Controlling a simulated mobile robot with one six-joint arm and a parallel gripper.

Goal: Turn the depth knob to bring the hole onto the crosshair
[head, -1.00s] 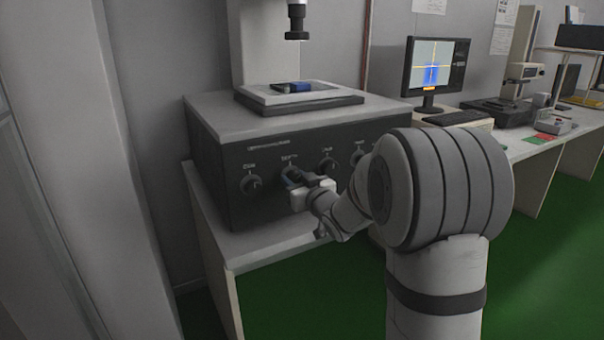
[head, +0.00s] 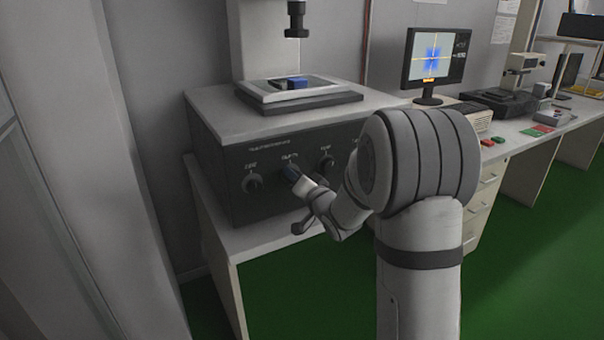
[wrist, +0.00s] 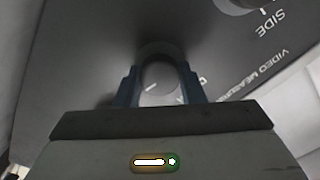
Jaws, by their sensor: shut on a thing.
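The dark machine box (head: 225,160) has a row of round knobs on its front. My gripper (head: 291,174) is at the second knob from the left, with its label above it. In the wrist view, the blue fingers of my gripper (wrist: 160,88) are shut on both sides of the depth knob (wrist: 157,77), which has a white mark pointing to the lower left. The monitor (head: 436,58) shows a yellow crosshair with a blurred blue shape around its centre. The picture is too small to tell the hole's exact offset. A blue part (head: 297,83) lies on the stage (head: 330,93).
The left knob (head: 252,183) and another knob (head: 327,163) flank my gripper on the panel. The side knob (wrist: 240,5) shows in the wrist view. A camera head (head: 296,20) hangs above the stage. The bench (head: 245,240) has a bare front strip below the box.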

